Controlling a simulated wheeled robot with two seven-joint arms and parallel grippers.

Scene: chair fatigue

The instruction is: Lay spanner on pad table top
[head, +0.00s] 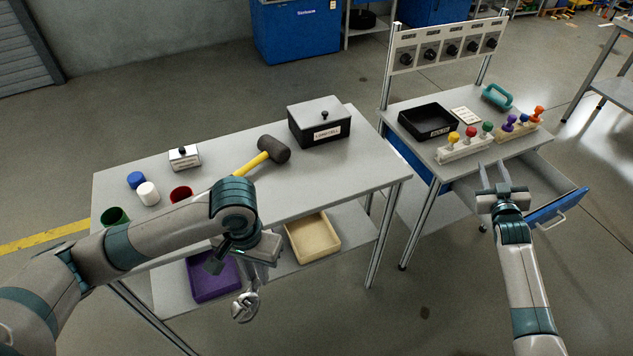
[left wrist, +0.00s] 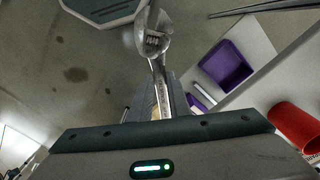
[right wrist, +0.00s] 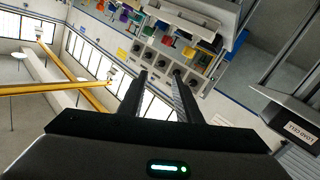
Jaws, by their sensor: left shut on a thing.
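My left gripper (head: 250,262) is shut on a shiny metal spanner (head: 246,305), whose adjustable head hangs down in front of the left table. The spanner head also shows in the left wrist view (left wrist: 153,40), pointing away from the gripper. The left table's grey top (head: 330,181) is behind and above the spanner, apart from it. My right gripper (head: 493,177) is open and empty near the right table's front. No label in view says which table is the pad table.
The right table's drawer (head: 556,209) is open.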

